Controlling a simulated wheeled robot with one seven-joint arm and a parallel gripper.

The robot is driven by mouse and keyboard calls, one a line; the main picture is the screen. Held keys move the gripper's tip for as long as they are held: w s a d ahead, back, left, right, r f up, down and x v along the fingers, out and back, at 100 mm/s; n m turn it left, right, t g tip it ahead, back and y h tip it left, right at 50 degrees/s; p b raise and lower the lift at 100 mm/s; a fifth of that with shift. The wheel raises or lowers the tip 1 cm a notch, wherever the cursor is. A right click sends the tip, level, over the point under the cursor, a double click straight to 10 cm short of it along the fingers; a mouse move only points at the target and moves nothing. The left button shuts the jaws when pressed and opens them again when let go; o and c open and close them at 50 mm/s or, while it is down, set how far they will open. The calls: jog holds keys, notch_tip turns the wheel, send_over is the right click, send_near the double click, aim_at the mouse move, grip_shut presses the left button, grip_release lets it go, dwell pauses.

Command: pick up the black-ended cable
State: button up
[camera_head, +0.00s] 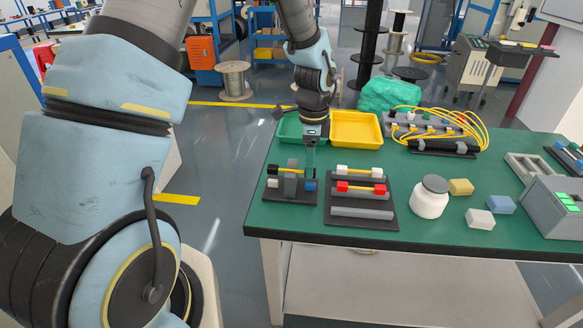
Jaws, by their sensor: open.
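The black-ended cable lies across the top of a small dark rack (291,197) at the table's left front. Its left black end (272,169) and a short yellow stretch (281,171) show. Its right part is mostly hidden by a grey post and my gripper. My gripper (310,171) points down at the right side of this rack, close to the cable's right end. It is open; I cannot tell whether its fingers touch the cable.
A second rack (360,226) to the right bears a red-ended cable (361,188) and a white-ended cable (359,171). A yellow tray (355,128) and green tray (289,130) stand behind. A white jar (430,200) stands right. The green table (425,236) is clear in front.

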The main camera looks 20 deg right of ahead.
jog(key=shift+f, duration=0.9)
grip_shut()
